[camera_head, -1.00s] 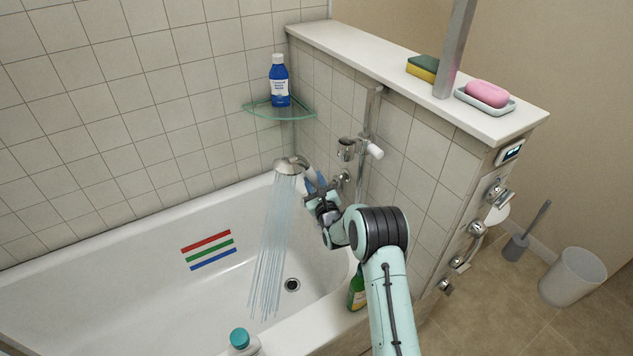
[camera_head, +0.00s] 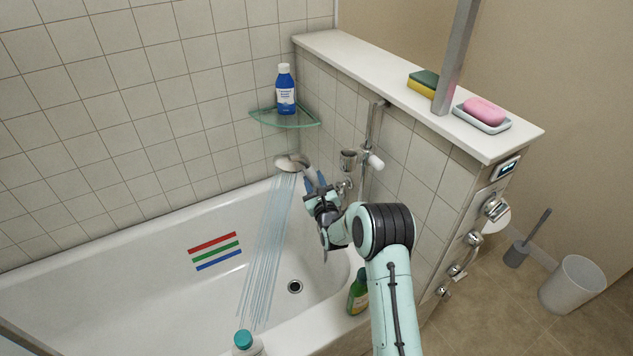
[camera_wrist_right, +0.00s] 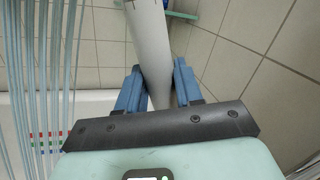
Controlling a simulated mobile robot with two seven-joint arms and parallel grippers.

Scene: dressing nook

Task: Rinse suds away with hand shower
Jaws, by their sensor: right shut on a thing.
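The hand shower (camera_head: 290,163) is held over the bathtub, and water streams (camera_head: 268,250) fall from its head down and to the left. My right gripper (camera_head: 317,185) is shut on its handle. In the right wrist view the pale handle (camera_wrist_right: 149,45) runs between the blue fingers (camera_wrist_right: 158,88), with streams at the left. The white bathtub (camera_head: 130,300) shows a drain (camera_head: 295,286) and red, green and blue stripes (camera_head: 215,251) on its inner wall. I cannot make out any suds. My left gripper is not in view.
A blue bottle (camera_head: 286,92) stands on the glass corner shelf (camera_head: 270,119). A green bottle (camera_head: 357,294) and a teal-capped bottle (camera_head: 243,342) stand at the tub's near rim. A sponge (camera_head: 423,84) and pink soap (camera_head: 484,110) lie on the ledge, beside a grey post (camera_head: 457,55).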

